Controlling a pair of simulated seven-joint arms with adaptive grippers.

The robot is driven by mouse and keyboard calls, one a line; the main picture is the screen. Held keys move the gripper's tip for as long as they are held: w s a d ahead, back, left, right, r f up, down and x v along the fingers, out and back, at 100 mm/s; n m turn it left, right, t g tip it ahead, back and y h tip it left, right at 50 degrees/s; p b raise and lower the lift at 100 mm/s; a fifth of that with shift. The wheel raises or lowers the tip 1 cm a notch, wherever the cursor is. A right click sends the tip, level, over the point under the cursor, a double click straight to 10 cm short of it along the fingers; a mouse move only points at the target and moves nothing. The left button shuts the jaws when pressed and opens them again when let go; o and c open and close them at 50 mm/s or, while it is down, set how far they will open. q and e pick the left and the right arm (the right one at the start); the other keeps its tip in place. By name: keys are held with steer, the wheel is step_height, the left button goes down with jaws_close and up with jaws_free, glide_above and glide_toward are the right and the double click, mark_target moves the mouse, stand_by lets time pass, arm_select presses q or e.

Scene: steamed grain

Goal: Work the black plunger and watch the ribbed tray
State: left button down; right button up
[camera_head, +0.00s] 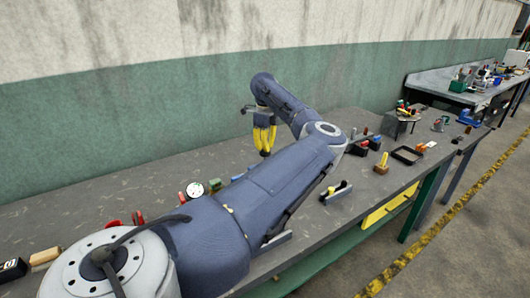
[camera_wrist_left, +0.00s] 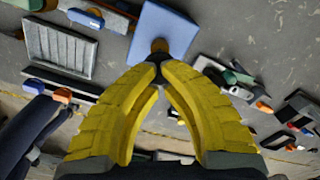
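My left gripper (camera_head: 265,150) points down over the bench, its yellow fingers seen beyond my arm. In the left wrist view its fingertips (camera_wrist_left: 158,64) come together just in front of a brown-orange knob on a blue block (camera_wrist_left: 178,27). A small dark piece shows at the tips; I cannot tell whether it is the black plunger or part of the fingers, nor whether they touch the knob. A grey ribbed tray (camera_wrist_left: 62,52) lies to the left of the block, apart from it, and looks empty. My right gripper is not in view.
Small tools and parts lie around, including a white dial gauge (camera_head: 194,190) and a black-rimmed tray (camera_head: 407,155). Hand tools (camera_wrist_left: 232,80) lie right of the fingers in the wrist view. The wall (camera_head: 150,120) stands behind the bench (camera_head: 120,205). Bare bench shows along the wall.

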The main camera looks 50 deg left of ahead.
mark_target(265, 156)
arm_select(q)
steer(key=shift+f, duration=2.25)
steer(key=shift+r, duration=3.75)
steer(key=shift+a+r, duration=0.1)
